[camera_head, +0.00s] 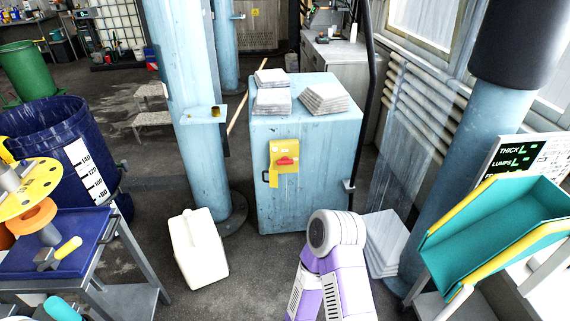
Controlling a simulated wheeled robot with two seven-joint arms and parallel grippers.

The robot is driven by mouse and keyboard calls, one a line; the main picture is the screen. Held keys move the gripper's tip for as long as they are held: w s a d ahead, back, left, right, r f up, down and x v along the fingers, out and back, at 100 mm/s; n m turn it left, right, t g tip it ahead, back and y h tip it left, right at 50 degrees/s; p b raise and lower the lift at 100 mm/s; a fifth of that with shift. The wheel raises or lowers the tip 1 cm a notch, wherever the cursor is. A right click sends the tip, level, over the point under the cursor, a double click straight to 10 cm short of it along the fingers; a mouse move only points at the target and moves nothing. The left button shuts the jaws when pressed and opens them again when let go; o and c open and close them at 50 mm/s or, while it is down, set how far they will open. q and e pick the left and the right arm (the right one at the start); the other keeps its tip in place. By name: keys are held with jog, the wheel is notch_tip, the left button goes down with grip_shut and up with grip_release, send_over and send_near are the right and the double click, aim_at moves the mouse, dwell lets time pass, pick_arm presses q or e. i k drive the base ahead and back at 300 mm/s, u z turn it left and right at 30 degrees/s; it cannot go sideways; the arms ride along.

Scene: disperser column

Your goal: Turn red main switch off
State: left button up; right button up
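The red main switch (286,161) sits on a yellow plate (279,181) on the front of a light-blue metal cabinet (312,200). The red handle looks roughly horizontal, but it is small and its exact setting is hard to tell. A purple and grey arm link of mine rises from the bottom centre, in front of the cabinet's lower right and apart from the switch in the picture. Neither of my grippers shows.
White stacks (325,98) lie on the cabinet. A cream canister (198,248) stands on the floor left of it, near a blue column (182,100). A blue-topped cart (62,240) is at left, a teal tray (500,228) at right. Floor between canister and cabinet is clear.

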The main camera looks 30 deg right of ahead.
aim_at(284, 159)
jog(key=z, duration=0.8)
jog(key=i, duration=1)
jog(key=u, duration=0.4)
jog(key=i, duration=0.95)
jog(key=u, duration=0.2)
